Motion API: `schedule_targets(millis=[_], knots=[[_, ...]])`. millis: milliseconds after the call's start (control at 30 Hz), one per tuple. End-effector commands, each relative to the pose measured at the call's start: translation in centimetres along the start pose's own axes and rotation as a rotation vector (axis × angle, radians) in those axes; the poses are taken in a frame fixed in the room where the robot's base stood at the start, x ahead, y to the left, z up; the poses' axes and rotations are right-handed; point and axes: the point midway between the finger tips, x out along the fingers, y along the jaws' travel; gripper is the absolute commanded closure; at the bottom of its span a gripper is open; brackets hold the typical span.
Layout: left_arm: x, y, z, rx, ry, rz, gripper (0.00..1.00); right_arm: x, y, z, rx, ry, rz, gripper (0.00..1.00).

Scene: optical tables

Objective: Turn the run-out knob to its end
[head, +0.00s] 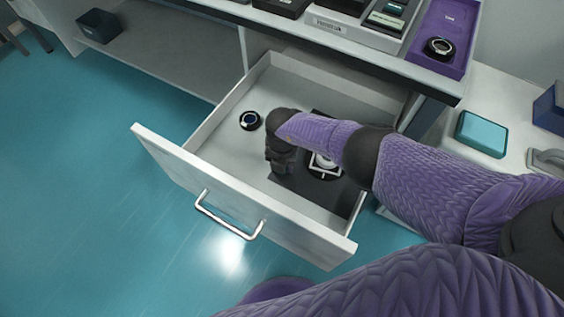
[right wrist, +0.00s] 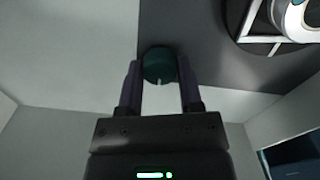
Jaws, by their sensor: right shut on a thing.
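The knob (right wrist: 158,62) is dark teal and round, with a small white mark on the edge facing my palm in the right wrist view. It sits at the edge of a dark plate (head: 344,199) inside the open drawer. My right gripper (right wrist: 159,76) has its two fingers on either side of the knob, shut on it. In the head view my right gripper (head: 280,163) reaches down into the drawer and hides the knob. My left gripper is not in view.
The white drawer (head: 240,195) is pulled out, with a metal handle (head: 228,218) on its front. A round part in a white frame (head: 323,163) is on the plate near my gripper. A black ring (head: 250,120) lies in the drawer. The tabletop (head: 400,66) overhangs the drawer's back.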

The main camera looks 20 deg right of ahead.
Motion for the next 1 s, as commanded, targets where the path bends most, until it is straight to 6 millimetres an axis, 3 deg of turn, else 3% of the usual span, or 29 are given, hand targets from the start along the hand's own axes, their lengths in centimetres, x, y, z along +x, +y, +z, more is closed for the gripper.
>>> schedule_targets(millis=[333, 367, 500, 800, 867, 1000], knots=[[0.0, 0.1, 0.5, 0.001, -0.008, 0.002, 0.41, 0.0, 0.1, 0.0, 0.001, 0.0, 0.003, 1.0], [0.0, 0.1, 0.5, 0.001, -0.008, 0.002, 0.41, 0.0, 0.1, 0.0, 0.001, 0.0, 0.003, 0.5], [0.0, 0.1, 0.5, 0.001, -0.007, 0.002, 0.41, 0.0, 0.1, 0.0, 0.001, 0.0, 0.002, 0.2], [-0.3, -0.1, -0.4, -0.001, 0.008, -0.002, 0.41, -0.4, 0.0, 0.0, 0.001, -0.001, 0.001, 0.19], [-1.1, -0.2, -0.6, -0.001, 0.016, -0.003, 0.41, -1.5, 0.0, 0.1, 0.001, -0.003, 0.002, 0.19], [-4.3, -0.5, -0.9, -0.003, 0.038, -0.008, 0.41, -5.7, 0.1, 0.1, 0.0, -0.008, 0.005, 0.19]])
